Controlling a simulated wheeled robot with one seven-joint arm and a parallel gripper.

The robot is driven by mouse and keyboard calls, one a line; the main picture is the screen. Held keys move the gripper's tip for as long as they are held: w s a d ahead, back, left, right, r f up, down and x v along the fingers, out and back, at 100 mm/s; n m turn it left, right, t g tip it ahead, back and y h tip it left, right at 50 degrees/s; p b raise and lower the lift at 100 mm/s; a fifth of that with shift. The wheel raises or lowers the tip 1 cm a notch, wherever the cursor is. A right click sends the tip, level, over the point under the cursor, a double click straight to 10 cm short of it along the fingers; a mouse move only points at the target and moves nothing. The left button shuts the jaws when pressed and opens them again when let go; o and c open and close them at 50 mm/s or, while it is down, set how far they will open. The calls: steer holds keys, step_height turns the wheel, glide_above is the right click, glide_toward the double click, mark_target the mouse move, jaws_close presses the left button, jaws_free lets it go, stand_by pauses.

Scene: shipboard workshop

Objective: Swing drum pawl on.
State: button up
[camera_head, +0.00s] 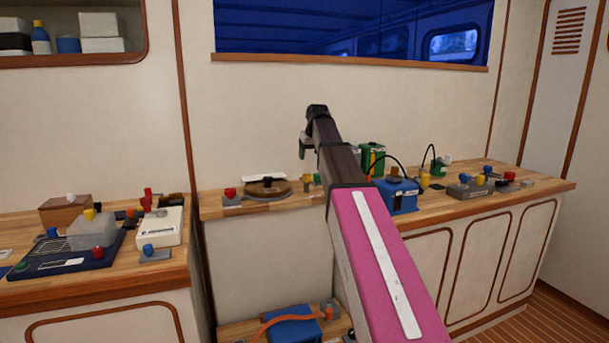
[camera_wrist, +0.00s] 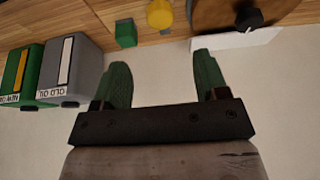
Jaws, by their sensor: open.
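A round brown drum (camera_head: 267,188) with a dark knob lies on the middle bench; its edge and knob also show at the top right of the wrist view (camera_wrist: 215,14). A grey block with a red knob (camera_head: 231,194) sits beside its left side. A yellow knob (camera_head: 307,178) and a small green block (camera_head: 318,178) stand to its right; both show in the wrist view, the yellow knob (camera_wrist: 159,14) and the green block (camera_wrist: 126,34). I cannot tell which part is the pawl. My gripper (camera_head: 303,152) is open and empty, above the bench; its green fingers show apart (camera_wrist: 156,78).
A white strip (camera_head: 264,178) stands behind the drum. Green and grey oil boxes, the grey one (camera_wrist: 70,68) labelled OLD OIL, stand to the right of the gripper in the head view. A blue box (camera_head: 400,197) is farther right. The left bench (camera_head: 150,265) holds several devices.

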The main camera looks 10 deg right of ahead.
mark_target(307, 175)
steer(key=x, duration=1)
steer(key=shift+f, duration=0.35)
steer(key=shift+c, duration=0.3)
jaws_close()
